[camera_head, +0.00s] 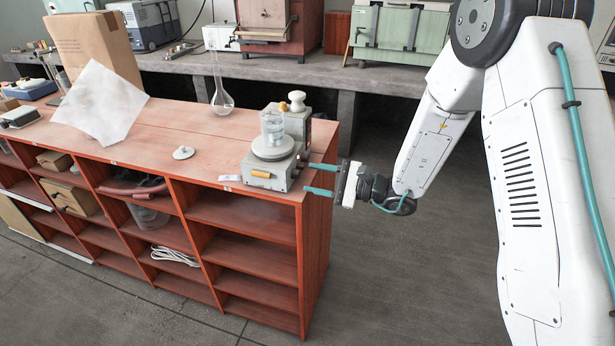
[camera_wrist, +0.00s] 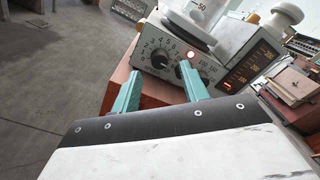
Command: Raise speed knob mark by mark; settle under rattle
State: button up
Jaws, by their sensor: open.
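A grey stirrer (camera_head: 269,174) stands at the right end of the red-brown bench, with a clear beaker (camera_head: 272,123) on its round plate. In the wrist view its panel (camera_wrist: 205,55) shows a black knob (camera_wrist: 160,63) inside a numbered scale; I take this for the speed knob. Its pointer is too small to read. A second dark knob beside larger numbers is partly hidden by my right finger. My gripper (camera_head: 308,178) is open and empty, its teal fingers (camera_wrist: 158,70) pointing at the panel, apparently short of the knob. No rattle can be judged here.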

aim_at(296, 174)
jog(key=shift+x, duration=1.3)
grip_shut()
jog(key=shift+n, duration=1.8)
grip_release()
